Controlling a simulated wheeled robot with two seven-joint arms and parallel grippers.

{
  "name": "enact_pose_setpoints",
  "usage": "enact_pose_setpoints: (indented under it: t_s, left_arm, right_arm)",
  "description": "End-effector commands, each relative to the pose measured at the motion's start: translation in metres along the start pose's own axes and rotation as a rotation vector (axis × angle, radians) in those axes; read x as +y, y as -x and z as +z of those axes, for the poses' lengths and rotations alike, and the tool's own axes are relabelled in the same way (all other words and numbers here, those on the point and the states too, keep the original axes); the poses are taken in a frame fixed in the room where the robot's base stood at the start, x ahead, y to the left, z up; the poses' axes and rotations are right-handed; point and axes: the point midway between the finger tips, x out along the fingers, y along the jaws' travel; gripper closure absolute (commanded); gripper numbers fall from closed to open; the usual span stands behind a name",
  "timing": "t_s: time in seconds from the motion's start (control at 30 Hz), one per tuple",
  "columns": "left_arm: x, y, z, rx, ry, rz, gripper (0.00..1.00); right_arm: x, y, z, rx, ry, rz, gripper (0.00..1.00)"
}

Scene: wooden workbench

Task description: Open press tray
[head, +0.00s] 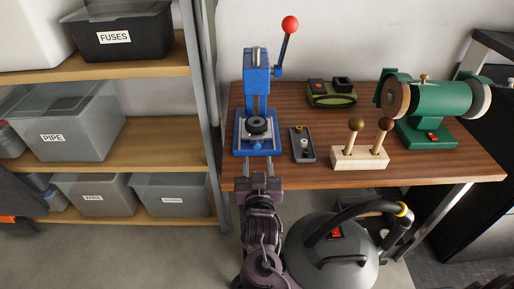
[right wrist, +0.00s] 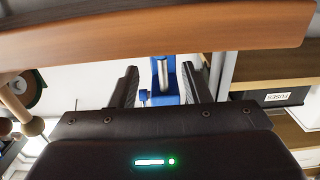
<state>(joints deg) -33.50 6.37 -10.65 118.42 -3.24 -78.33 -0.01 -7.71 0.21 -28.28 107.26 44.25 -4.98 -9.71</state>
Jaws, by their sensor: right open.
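The blue press (head: 257,85) stands upright on the workbench, with a red-knobbed lever at its upper right. At its foot is the press tray (head: 244,143), a pale plate in a blue frame with a dark round piece on it. I cannot tell for sure whether the tray is shut. My right gripper (head: 257,163) is at the bench's front edge, just in front of the tray, with its fingers apart and nothing between them. In the right wrist view the blue press (right wrist: 165,80) shows between the two fingers. My left gripper is not in view.
A small dark tray (head: 302,144), a wooden block with two knobbed handles (head: 359,157), a green-black device (head: 331,93) and a green grinder (head: 432,100) are right of the press. A grey vacuum (head: 335,255) stands before the bench. Shelves with bins (head: 68,122) are left.

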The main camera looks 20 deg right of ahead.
Motion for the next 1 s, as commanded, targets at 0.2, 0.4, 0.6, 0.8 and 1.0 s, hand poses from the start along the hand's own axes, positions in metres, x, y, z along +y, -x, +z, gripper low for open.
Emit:
enact_pose_setpoints:
  t_s: [0.2, 0.4, 0.6, 0.8, 1.0]
  left_arm:
    - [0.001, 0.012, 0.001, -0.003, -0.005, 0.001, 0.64]
    - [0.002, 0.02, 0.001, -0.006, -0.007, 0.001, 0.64]
    - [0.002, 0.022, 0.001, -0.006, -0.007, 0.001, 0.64]
    - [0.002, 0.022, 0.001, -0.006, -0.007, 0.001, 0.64]
    - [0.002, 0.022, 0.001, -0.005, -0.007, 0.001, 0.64]
  right_arm:
    - [0.0, -0.037, 0.001, 0.001, 0.001, 0.0, 0.57]
    - [0.0, -0.054, 0.0, 0.001, 0.0, -0.001, 0.57]
    - [0.0, -0.056, 0.001, -0.001, 0.0, -0.001, 0.57]
    - [0.0, -0.056, 0.001, -0.001, 0.0, -0.001, 0.72]
    - [0.0, -0.055, 0.001, -0.001, 0.0, -0.001, 0.98]
